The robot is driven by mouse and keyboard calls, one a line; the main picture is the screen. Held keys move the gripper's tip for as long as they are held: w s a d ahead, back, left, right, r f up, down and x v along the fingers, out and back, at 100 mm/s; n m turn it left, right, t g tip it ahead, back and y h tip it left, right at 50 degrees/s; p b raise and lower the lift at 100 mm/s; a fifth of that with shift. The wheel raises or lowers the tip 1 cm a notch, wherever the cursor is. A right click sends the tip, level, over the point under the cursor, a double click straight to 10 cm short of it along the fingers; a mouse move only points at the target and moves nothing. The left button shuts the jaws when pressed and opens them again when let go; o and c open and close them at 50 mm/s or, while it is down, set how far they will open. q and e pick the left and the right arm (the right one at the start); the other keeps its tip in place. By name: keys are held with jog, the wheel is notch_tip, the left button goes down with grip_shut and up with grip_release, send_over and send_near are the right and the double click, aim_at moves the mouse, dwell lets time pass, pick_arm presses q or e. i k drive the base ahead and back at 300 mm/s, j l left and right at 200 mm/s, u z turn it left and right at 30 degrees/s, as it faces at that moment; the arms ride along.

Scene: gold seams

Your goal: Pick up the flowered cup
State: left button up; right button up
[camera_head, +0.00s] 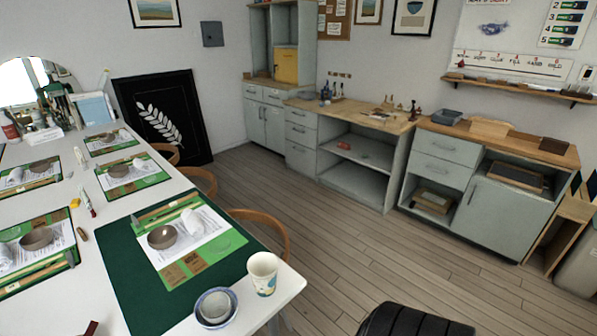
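A white cup (263,274) with a blue and yellow pattern stands upright on the near right corner of the white table (286,291). The pattern is too small to tell for sure that it is flowers. A blue-rimmed bowl (203,319) stands to its left near the front edge, with a smaller pale cup or bowl (216,306) inside it. Neither of my grippers can be made out in the head view.
A dark green mat (123,279) beside the cup bears a work sheet and a brown bowl (162,237). More work places line the table. A wooden chair (270,224) is tucked at its right side. The wooden floor (340,250) between table and cabinets is open.

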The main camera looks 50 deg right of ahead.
aim_at(262, 267)
jog(key=k+z, duration=0.1)
jog(key=z, duration=1.2)
